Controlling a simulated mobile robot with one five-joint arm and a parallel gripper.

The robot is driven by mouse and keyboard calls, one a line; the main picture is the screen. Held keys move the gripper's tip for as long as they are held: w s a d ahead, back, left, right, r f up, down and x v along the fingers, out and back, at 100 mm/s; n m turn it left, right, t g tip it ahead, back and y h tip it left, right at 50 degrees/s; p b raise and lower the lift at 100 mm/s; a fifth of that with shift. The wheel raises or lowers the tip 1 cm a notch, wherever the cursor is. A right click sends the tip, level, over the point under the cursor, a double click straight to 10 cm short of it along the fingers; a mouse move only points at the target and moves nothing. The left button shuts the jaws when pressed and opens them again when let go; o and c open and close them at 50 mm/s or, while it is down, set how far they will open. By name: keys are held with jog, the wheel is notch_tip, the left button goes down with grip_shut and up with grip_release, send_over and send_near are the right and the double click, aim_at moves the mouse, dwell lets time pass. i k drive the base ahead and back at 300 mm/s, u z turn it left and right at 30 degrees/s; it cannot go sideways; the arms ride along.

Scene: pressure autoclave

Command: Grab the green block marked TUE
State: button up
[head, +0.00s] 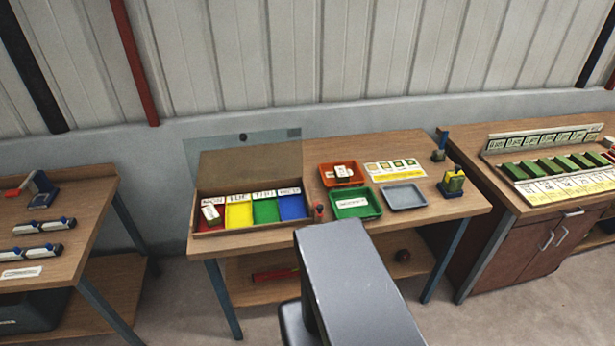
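Several green blocks (553,165) stand in a row in a pale rack on the right bench. Any marking on them is too small to read, so I cannot tell which one is marked TUE. A sorting box (215,233) on the middle bench has red, yellow, green and blue compartments under day labels. The label over the yellow compartment (239,215) seems to read TUE. A white block lies in the red compartment. My grey arm (355,285) reaches up from the bottom middle, and my gripper does not show.
An orange tray (326,181), a green tray (376,209) and a grey tray (419,205) sit on the middle bench. A yellow-and-blue device (453,183) stands at its right end. A gap separates it from the left bench (80,240).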

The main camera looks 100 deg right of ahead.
aim_at(341, 175)
jog(key=u, duration=0.15)
jog(key=k, duration=2.8)
jog(key=z, duration=0.85)
jog(key=i, duration=1)
jog(key=z, duration=0.15)
